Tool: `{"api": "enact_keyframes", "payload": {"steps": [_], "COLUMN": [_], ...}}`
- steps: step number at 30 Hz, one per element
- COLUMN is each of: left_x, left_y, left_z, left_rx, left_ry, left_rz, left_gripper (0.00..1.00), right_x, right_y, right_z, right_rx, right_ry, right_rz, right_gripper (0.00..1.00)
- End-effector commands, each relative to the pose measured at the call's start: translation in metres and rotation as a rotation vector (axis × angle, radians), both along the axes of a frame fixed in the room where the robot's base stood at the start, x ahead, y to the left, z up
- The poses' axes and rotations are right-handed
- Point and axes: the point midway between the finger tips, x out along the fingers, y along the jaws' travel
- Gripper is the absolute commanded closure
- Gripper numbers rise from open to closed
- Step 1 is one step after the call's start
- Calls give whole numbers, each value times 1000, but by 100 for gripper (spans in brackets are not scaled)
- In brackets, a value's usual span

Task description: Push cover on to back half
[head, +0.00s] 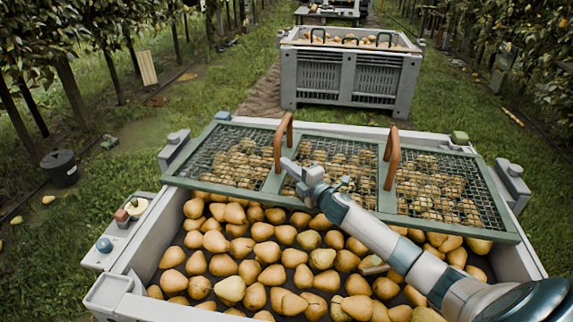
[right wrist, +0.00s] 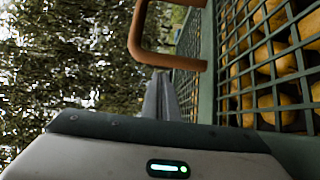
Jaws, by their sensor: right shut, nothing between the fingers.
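The cover (head: 272,184) is a green frame with wire mesh panels and two brown handles. It lies across the back half of the near grey bin (head: 140,262), with pears visible under the mesh. The front half is open and full of pears (head: 230,288). My right gripper (head: 288,166) is shut and empty, just above the cover beside the foot of the left handle (head: 283,140). In the right wrist view, the shut fingers (right wrist: 161,92) point toward a brown handle (right wrist: 140,35), with the mesh to the right. I cannot tell if they touch it. My left gripper is not in view.
A second grey bin of pears (head: 345,82) stands behind on the grass. A black bucket (head: 61,168) sits at the left. A side shelf (head: 122,238) on the near bin holds small objects. Tree rows flank the grass lane.

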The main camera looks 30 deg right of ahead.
Motion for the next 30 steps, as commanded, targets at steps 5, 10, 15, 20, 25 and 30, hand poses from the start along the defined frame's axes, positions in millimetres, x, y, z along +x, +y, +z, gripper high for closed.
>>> {"api": "enact_keyframes", "payload": {"steps": [5, 10, 15, 20, 25, 30], "left_x": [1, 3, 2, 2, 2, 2], "left_y": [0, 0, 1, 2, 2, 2], "left_z": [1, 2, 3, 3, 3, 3], "left_rx": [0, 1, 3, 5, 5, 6], "left_ry": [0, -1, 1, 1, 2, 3], "left_rz": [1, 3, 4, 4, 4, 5], "left_gripper": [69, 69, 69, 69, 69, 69], "right_x": [-14, -31, -55, -75, -88, -92], "right_y": [-1, -3, -5, -6, -8, -8], "right_z": [0, -1, -1, -1, 0, 0], "right_rx": [-1, 0, 1, 0, 0, 0], "right_ry": [1, 2, 2, 1, 0, 0], "right_rz": [0, 0, 1, 1, 0, 0], "right_gripper": [100, 100, 100, 100, 100, 100]}}
